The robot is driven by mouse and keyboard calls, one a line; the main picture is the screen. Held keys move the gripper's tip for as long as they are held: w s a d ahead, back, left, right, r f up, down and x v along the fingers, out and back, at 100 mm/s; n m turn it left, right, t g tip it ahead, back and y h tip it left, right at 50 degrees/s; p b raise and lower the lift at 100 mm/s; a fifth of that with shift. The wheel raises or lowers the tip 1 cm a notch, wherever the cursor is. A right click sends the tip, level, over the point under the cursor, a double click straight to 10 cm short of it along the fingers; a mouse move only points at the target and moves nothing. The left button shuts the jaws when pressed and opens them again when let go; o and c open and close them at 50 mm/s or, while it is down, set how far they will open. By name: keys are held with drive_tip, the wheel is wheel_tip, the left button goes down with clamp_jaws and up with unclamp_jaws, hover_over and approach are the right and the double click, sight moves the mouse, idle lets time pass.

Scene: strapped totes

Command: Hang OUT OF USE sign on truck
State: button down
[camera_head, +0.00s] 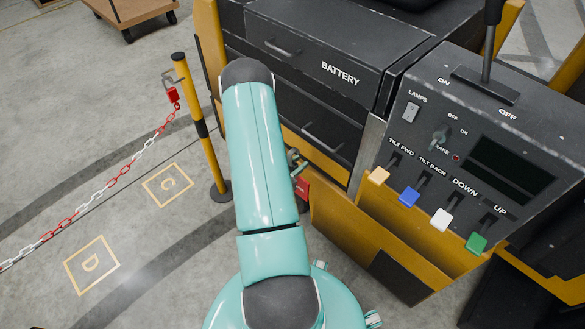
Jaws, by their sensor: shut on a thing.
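The truck (300,75) stands at the right, a black and yellow machine with a battery compartment and a control panel (455,135). My teal arm stretches up the middle of the view and covers part of the truck's side. My gripper cannot be made out; it seems hidden behind the arm. A small metal part (296,160) and a red piece (302,188) show just right of the arm, beside the battery compartment. I cannot tell what they belong to. No sign with OUT OF USE lettering can be read.
A yellow post (203,130) stands left of the arm. A red and white chain (95,190) with a red padlock (173,95) runs from it. Coloured levers (409,196) line the panel. A cart (130,12) is at the top left. Floor squares C and D are clear.

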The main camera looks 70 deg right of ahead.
sight(326, 141)
drive_tip(key=shift+x, duration=5.8)
drive_tip(key=shift+a+f, duration=0.1)
drive_tip(key=shift+f, duration=1.35)
drive_tip(key=c, duration=1.1)
unclamp_jaws()
drive_tip(key=shift+w+a, duration=0.1)
drive_tip(key=v, duration=1.3)
drive_tip(key=shift+w+a, duration=0.15)
drive_tip(key=shift+a, duration=0.1)
drive_tip(key=shift+w+r, duration=0.1)
